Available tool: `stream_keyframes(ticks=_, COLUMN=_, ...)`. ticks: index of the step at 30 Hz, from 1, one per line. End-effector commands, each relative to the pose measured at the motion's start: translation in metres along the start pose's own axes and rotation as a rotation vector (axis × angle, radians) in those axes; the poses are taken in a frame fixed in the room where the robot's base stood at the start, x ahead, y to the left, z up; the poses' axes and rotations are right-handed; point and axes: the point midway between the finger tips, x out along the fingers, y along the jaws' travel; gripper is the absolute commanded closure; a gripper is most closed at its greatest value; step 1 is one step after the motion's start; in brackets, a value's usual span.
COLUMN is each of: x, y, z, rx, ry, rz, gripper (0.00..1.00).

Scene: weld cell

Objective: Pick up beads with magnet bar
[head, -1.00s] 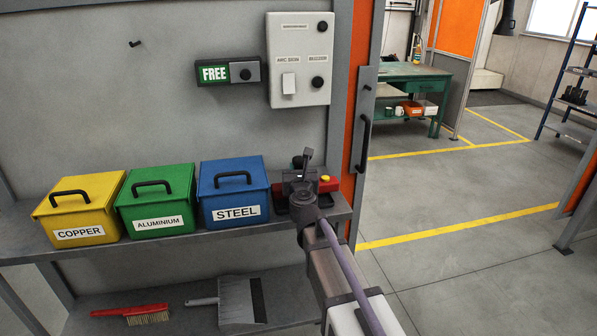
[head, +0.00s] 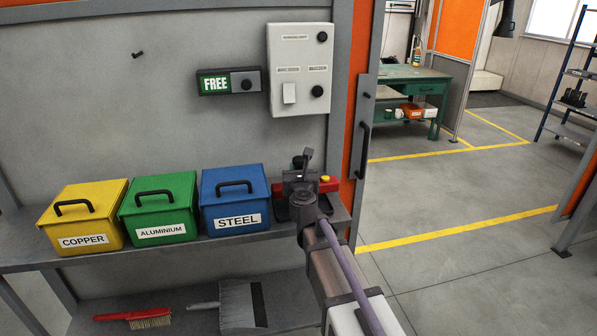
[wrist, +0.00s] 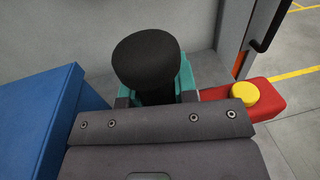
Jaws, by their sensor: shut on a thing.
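My gripper (head: 299,178) is at the right end of the shelf, just right of the blue STEEL box. It is shut on a red bar (head: 328,185) with a yellow button, which I take as the magnet bar. In the wrist view a black knob (wrist: 146,62) stands between the teal finger pads, and the red end of the bar (wrist: 262,97) sticks out to the right. My gripper hides the bar's middle and underside, so I cannot tell whether it touches the shelf. No beads are visible.
Yellow COPPER (head: 84,222), green ALUMINIUM (head: 160,212) and blue STEEL (head: 236,202) lidded boxes stand in a row on the shelf (head: 125,256). A brush (head: 133,316) and a dustpan (head: 238,303) lie below. An orange post (head: 363,110) stands close on the right.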

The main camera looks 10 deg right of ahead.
Motion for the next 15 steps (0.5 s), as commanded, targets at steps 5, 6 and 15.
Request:
stream_keyframes(ticks=5, x=0.0, y=0.0, z=0.018, rx=-0.001, ry=0.0, rz=0.0, gripper=1.0)
stream_keyframes(ticks=6, x=0.0, y=0.0, z=0.021, rx=-0.001, ry=0.0, rz=0.0, gripper=1.0)
stream_keyframes(ticks=15, x=0.0, y=0.0, z=0.042, rx=-0.001, ry=0.0, rz=0.0, gripper=1.0)
